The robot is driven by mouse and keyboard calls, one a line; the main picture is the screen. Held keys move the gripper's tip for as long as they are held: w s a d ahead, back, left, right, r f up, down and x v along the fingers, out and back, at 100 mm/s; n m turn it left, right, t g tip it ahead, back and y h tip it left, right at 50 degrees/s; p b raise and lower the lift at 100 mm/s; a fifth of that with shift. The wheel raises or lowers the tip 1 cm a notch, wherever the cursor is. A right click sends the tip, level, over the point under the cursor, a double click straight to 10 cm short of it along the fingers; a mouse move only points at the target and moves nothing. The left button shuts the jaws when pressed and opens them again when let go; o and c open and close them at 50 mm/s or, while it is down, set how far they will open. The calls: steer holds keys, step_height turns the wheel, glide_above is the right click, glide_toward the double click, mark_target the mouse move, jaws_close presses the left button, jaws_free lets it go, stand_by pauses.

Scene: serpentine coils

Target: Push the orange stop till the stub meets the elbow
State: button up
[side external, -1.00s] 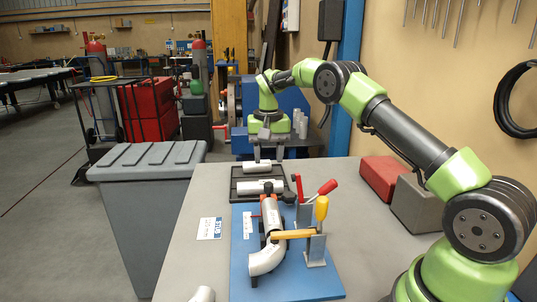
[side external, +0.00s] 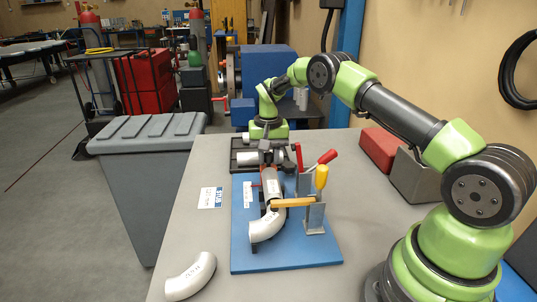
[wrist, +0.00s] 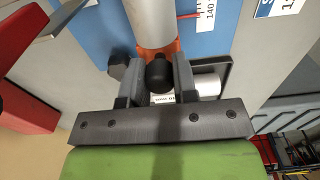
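My gripper (wrist: 157,75) is low at the stop, one finger on each side of the knob. I cannot tell whether the fingers press on it.
A dark tray (side external: 236,158) lies beyond the board. A loose elbow (side external: 190,276) and a label card (side external: 210,198) lie on clear table to the left.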

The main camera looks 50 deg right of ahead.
steer(key=c, duration=0.4)
steer(key=shift+o, duration=0.2)
steer(key=shift+s+a, duration=0.7)
steer(key=shift+a, duration=0.05)
stand_by(0.6)
steer(key=o, duration=0.8)
steer(key=shift+w+d+r, duration=0.1)
steer(key=shift+d+r, duration=0.05)
steer(key=shift+r, duration=1)
steer(key=shift+w+d+r, duration=0.1)
steer(key=shift+w+r, duration=0.05)
steer(key=shift+r, duration=1)
steer(key=shift+w+d+r, duration=0.1)
steer(key=shift+d+r, duration=0.05)
steer(key=shift+r, duration=1.1)
